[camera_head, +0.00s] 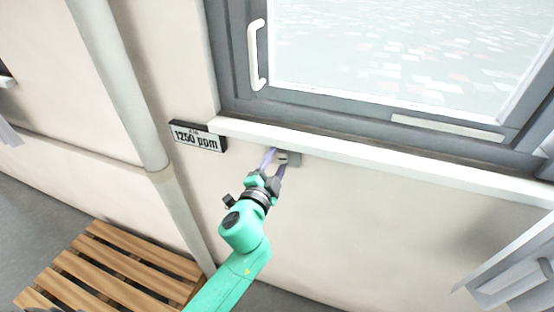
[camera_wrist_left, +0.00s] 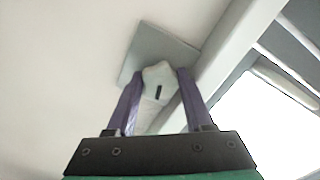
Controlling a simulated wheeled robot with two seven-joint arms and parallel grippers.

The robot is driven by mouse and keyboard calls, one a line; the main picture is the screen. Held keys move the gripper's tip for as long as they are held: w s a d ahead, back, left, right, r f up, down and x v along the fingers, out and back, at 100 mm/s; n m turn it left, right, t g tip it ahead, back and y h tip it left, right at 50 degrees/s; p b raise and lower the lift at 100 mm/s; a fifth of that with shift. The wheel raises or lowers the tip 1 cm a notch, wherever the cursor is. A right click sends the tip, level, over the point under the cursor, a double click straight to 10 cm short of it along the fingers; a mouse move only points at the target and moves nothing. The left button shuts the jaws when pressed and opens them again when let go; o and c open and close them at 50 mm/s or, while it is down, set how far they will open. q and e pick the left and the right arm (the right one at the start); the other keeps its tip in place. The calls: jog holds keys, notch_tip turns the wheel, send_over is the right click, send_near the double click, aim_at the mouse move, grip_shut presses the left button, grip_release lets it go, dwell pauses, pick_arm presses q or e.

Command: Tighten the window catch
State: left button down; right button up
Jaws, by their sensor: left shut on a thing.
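In the head view the plate (camera_head: 291,158) shows below the white sill, partly hidden by the fingers. My left gripper (camera_head: 275,160) reaches up to it, and its purple fingers (camera_wrist_left: 155,88) stand on both sides of the knob, shut on it. My right gripper is not in view.
The grey-framed window (camera_head: 235,60) with a white handle (camera_head: 256,55) is above the white sill (camera_head: 380,160). A display reading 1250 ppm (camera_head: 198,136) hangs left of the plate. A pipe (camera_head: 125,90) runs down the wall, and a slatted wooden bench (camera_head: 110,268) stands at lower left.

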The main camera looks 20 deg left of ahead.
pick_arm(q)
jog(key=shift+m, duration=1.3)
jog(key=shift+c, duration=1.4)
grip_release()
jog(key=shift+r, duration=0.25)
